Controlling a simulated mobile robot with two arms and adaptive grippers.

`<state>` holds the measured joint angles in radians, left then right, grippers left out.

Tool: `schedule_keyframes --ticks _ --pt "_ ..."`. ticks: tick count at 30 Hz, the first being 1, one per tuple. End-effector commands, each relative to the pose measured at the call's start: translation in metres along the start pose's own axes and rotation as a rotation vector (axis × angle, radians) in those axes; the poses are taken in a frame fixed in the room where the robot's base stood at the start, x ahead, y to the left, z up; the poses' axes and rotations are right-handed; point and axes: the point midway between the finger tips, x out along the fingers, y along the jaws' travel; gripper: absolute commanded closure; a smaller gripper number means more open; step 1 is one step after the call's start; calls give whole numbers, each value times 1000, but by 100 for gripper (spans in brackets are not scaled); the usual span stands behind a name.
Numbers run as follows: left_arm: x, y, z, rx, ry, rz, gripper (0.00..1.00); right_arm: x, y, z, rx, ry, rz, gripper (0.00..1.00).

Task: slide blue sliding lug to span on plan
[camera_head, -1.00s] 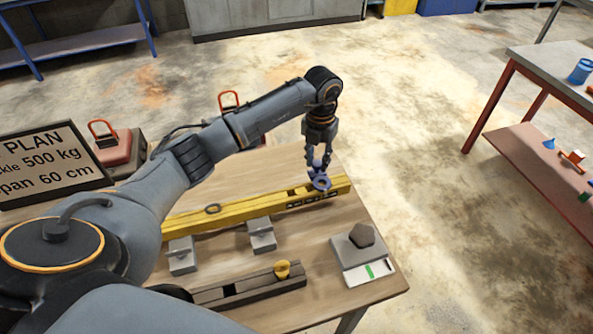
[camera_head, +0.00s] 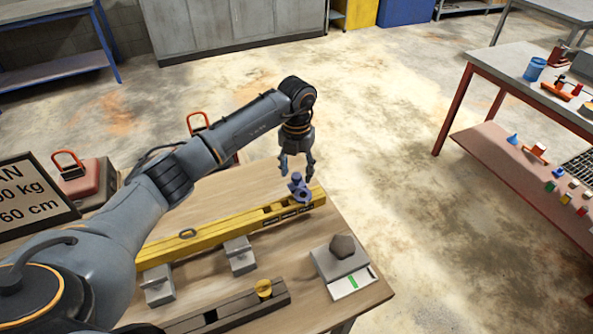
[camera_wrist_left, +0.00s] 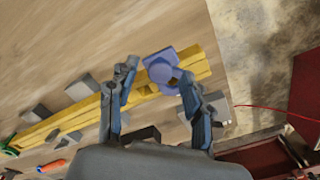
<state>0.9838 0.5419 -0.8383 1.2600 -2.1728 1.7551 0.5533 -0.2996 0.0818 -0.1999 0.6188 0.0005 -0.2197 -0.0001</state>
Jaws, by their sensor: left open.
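The blue sliding lug (camera_head: 299,187) sits on the yellow beam (camera_head: 222,227) near its right end. It also shows in the left wrist view (camera_wrist_left: 161,68), close to the fingertips. A row of dark marks runs along the beam's side below the lug. My left gripper (camera_head: 297,167) is open just above the lug, with its fingers apart; in the wrist view its fingers (camera_wrist_left: 155,78) stand either side of the lug. The plan board (camera_head: 32,195) at the left is cut off, with "kg" and "60 cm" readable. My right gripper is not in view.
Grey blocks (camera_head: 240,256) support the beam on the wooden table (camera_head: 318,225). A dark rail (camera_head: 225,308) with a yellow knob lies in front. A grey scale-like block (camera_head: 340,262) with a dark stone stands at the right. A red case (camera_head: 90,183) stands behind the board.

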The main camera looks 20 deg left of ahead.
Motion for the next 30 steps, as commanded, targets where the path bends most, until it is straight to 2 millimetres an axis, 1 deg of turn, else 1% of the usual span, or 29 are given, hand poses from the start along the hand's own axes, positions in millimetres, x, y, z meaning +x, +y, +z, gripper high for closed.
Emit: schedule_keyframes --ticks 5,9,12,15,18,21,30 --pt "-32 0 1 1 -6 0 50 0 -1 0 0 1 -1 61" --pt "-63 0 1 1 -6 0 50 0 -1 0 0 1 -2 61" --pt "-83 0 1 0 -5 0 50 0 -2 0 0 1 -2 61" --pt "-98 0 1 0 -3 0 50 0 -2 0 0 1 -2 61" --pt "-109 0 0 0 -1 0 50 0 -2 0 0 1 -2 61" --pt "-113 0 0 0 0 1 50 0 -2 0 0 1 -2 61" --pt "-115 0 0 0 0 0 50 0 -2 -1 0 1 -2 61"
